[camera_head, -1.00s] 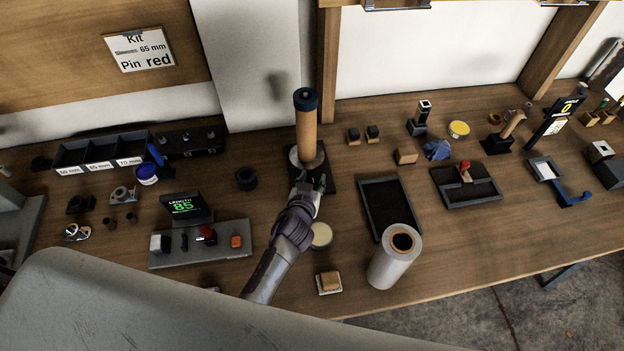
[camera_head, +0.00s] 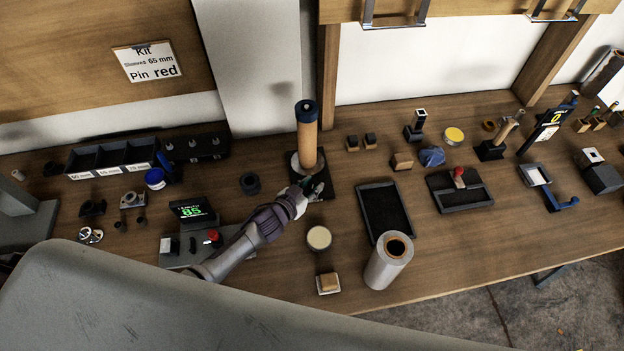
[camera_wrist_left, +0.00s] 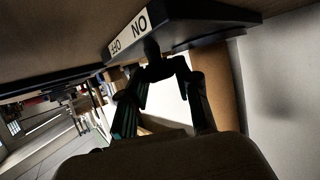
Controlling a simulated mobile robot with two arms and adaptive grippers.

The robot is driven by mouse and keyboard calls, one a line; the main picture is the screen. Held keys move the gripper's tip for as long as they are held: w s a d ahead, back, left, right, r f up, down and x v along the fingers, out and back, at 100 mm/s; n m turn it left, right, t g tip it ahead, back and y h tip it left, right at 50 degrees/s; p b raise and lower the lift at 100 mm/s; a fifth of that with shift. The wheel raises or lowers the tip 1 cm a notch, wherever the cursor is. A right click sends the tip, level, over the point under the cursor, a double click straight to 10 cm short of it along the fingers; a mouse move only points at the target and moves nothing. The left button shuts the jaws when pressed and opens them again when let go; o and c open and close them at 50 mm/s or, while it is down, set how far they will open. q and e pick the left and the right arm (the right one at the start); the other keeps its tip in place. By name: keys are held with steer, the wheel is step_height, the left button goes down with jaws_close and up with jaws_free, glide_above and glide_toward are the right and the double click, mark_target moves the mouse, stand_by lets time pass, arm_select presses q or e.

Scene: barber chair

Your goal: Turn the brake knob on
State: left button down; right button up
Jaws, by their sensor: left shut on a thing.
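A tall tan roll with a dark blue cap (camera_head: 307,135) stands upright on a black base plate (camera_head: 323,165). My left gripper (camera_head: 311,188) is at the front edge of that plate, and its fingers partly hide the edge. In the left wrist view the base (camera_wrist_left: 190,27) has a white label (camera_wrist_left: 128,33) reading ON and OFF. Just beside the label, the small dark brake knob (camera_wrist_left: 153,48) is between the tips of my left gripper (camera_wrist_left: 163,68), which is shut on it. The ON mark is on the right in this view. The knob's exact setting cannot be read. My right gripper is not in view.
A round tin (camera_head: 319,238) and a grey cylinder (camera_head: 388,262) stand near the front edge. A black tray (camera_head: 383,212) lies right of the plate. A device with a green 85 display (camera_head: 193,212) is at the left, partly behind my forearm.

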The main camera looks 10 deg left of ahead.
arm_select(q)
steer(key=shift+w+a+m+g+h, duration=0.1)
steer(key=shift+a+m+g+h, duration=0.15)
steer(key=shift+m+h, duration=0.25)
steer(key=shift+w+a+m+g+h, duration=0.1)
steer(key=shift+m+g+h, duration=0.15)
steer(key=shift+m+h, duration=0.25)
steer(key=m+g+h+b, duration=0.1)
steer(key=m+h, duration=0.1)
steer(key=shift+w+f+m+g, duration=0.1)
steer(key=shift+m+g, duration=0.2)
steer(key=shift+g, duration=0.1)
steer(key=m+g+h+b, duration=0.1)
steer(key=m+g+b, duration=0.1)
steer(key=b, duration=0.2)
steer(key=m+g+h+b, duration=0.2)
steer(key=m+g+b, duration=0.1)
steer(key=b, duration=0.1)
steer(key=m+g+h+b, duration=0.1)
steer(key=m+g+b, duration=0.2)
steer(key=b, duration=0.1)
steer(key=shift+w+f, duration=0.15)
steer(key=shift+w, duration=0.1)
steer(key=shift+r+m+g+h+b, duration=0.3)
steer(key=shift+m+g+b, duration=0.2)
steer(key=shift+g+b, duration=0.5)
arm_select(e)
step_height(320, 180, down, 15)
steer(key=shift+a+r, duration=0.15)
